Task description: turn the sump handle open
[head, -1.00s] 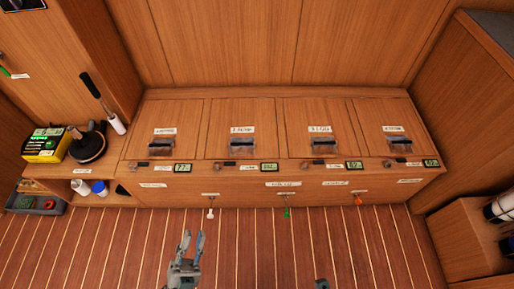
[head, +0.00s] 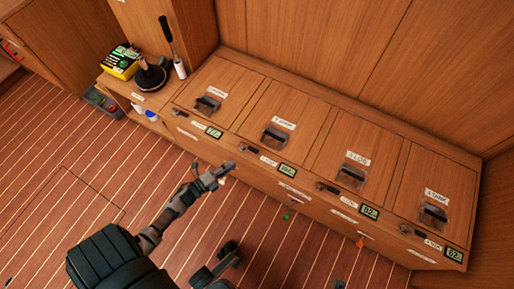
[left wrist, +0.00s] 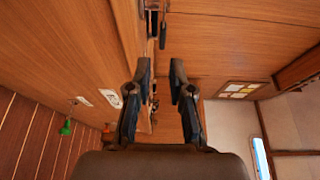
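My left gripper (head: 222,171) is in front of the bench's front face, near its left part. In the left wrist view its two fingers (left wrist: 158,95) stand apart with nothing between them. Several small handles hang on the bench front: a green one (head: 287,215) and an orange one (head: 360,242) lie to the right of the gripper. The green handle also shows in the left wrist view (left wrist: 66,127). A white handle seen earlier is largely hidden by the gripper. The labels are too small to tell which handle is the sump's.
The wooden bench (head: 330,118) has several lids with clear-covered catches, black levers and small displays. A yellow-black box (head: 121,62) and a black plunger-like item (head: 149,76) stand on the left shelf. A grey tray (head: 101,100) is on the floor. The striped floor (head: 60,175) is mostly clear.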

